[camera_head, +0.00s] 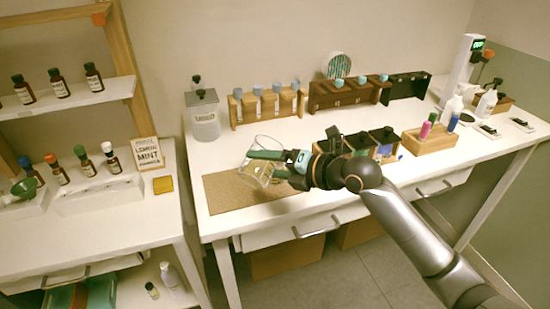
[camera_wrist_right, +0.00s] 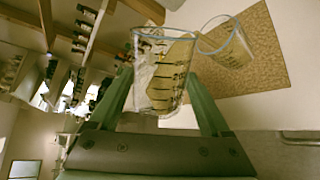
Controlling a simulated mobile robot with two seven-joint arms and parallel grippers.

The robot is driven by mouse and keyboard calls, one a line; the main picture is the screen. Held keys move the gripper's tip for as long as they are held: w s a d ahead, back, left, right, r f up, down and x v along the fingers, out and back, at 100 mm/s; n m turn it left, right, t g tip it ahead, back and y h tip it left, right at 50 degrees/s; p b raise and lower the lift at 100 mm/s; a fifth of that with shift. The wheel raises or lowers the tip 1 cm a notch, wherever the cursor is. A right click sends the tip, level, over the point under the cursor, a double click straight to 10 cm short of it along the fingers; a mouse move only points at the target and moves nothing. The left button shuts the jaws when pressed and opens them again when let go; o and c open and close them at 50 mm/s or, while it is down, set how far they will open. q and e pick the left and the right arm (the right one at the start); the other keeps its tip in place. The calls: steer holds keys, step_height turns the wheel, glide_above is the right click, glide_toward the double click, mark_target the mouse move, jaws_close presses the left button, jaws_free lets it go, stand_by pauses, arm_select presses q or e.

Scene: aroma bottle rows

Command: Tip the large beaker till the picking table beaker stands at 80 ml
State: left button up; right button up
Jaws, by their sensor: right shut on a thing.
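My right gripper (camera_head: 262,164) reaches in from the right over the picking table and is shut on a clear glass beaker, the large beaker (camera_wrist_right: 160,78). The held beaker has dark graduation marks and is tilted in the head view. A second clear beaker, the picking table beaker (camera_wrist_right: 228,45), is beside it over the cork mat in the right wrist view. In the head view the two beakers overlap with the green fingers, so their edges are hard to separate. The liquid level in either cannot be read. My left gripper is not in view.
The cork mat (camera_head: 226,193) lies on the white table. A lidded container (camera_head: 204,118) and wooden bottle racks (camera_head: 268,108) stand behind. Dark open boxes (camera_head: 384,138) and a wooden block with coloured bottles (camera_head: 430,140) are to the right. A shelf with brown bottles (camera_head: 58,84) is left.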

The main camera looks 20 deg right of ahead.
mark_target(266, 179)
steer(key=shift+r, duration=0.25)
stand_by(1.5)
stand_by(0.5)
steer(key=shift+f+n+b, duration=0.3)
steer(key=shift+f+b, duration=0.45)
steer(key=shift+b, duration=0.05)
steer(key=shift+s+a+f+n+t+b, duration=0.1)
steer(key=shift+f+n+t+b, duration=0.1)
steer(key=shift+n+t+b, duration=0.2)
steer(key=shift+r+h, duration=0.1)
steer(key=shift+h, duration=0.2)
steer(key=shift+s+a+f+n+t+b, duration=0.15)
steer(key=shift+f+n+t+b, duration=0.1)
steer(key=shift+f+n+b, duration=0.25)
steer(key=shift+s+a+f+n+t+b, duration=0.15)
steer(key=shift+f+n+t+b, duration=0.15)
steer(key=shift+f+b, duration=0.3)
steer(key=b, duration=0.1)
steer(key=f+n, duration=0.1)
steer(key=t+b, duration=0.1)
steer(key=shift+s+a+f+n+h+b, duration=0.25)
steer(key=shift+f+n+h+b, duration=0.05)
steer(key=shift+n, duration=0.1)
steer(key=shift+s+a+f+n+t+b, duration=0.15)
steer(key=shift+n+t+b, duration=0.1)
steer(key=shift+n+b, duration=0.2)
